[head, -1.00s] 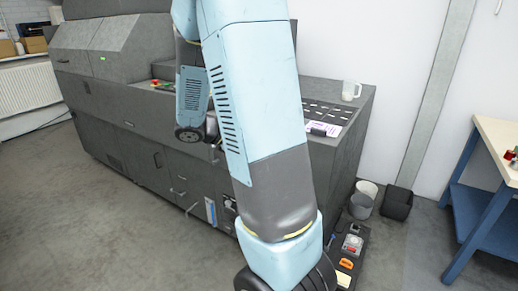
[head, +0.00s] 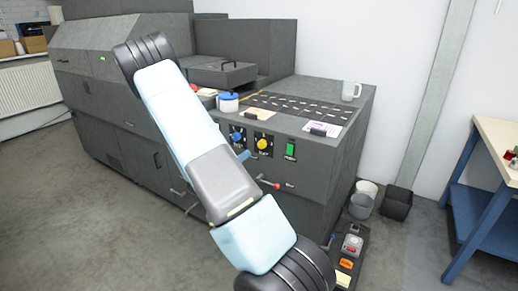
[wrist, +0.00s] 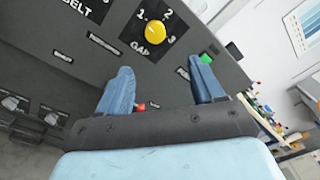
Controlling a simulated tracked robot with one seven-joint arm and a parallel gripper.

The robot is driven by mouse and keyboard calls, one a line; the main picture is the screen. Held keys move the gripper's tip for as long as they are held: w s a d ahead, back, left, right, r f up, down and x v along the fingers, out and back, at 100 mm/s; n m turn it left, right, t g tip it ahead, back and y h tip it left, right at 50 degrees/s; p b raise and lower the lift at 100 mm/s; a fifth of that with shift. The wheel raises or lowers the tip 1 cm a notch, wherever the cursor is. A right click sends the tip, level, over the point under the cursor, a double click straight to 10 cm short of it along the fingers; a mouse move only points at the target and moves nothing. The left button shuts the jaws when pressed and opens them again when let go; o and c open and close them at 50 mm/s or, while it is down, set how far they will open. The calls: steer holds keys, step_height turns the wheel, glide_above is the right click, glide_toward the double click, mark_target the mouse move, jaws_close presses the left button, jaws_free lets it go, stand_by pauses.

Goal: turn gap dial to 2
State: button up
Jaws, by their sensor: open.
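The gap dial (head: 263,143) is a yellow knob on a black plate on the machine's front panel. In the wrist view the yellow knob (wrist: 153,28) shows with the numbers 1, 2 and 3 around it and "GAP" below. I cannot tell which number it points to. My gripper (wrist: 164,67) is open and empty, its two blue fingers spread apart and pointing towards the panel, with the dial beyond the gap between the fingertips. In the head view my forearm hides most of the gripper; a blue part shows just below the dials.
A blue belt dial (head: 237,136) sits left of the gap dial, and a green switch (head: 290,150) to its right. A red-ended handle (head: 268,184) sticks out below.

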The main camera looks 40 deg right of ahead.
mark_target(261, 146)
steer(key=shift+n+t, duration=0.3)
steer(key=shift+n, duration=0.1)
steer(key=x, duration=0.9)
steer(key=f+x, duration=0.1)
steer(key=x, duration=0.4)
steer(key=shift+w, duration=0.15)
steer(key=shift+a, duration=0.1)
steer(key=c, duration=1.1)
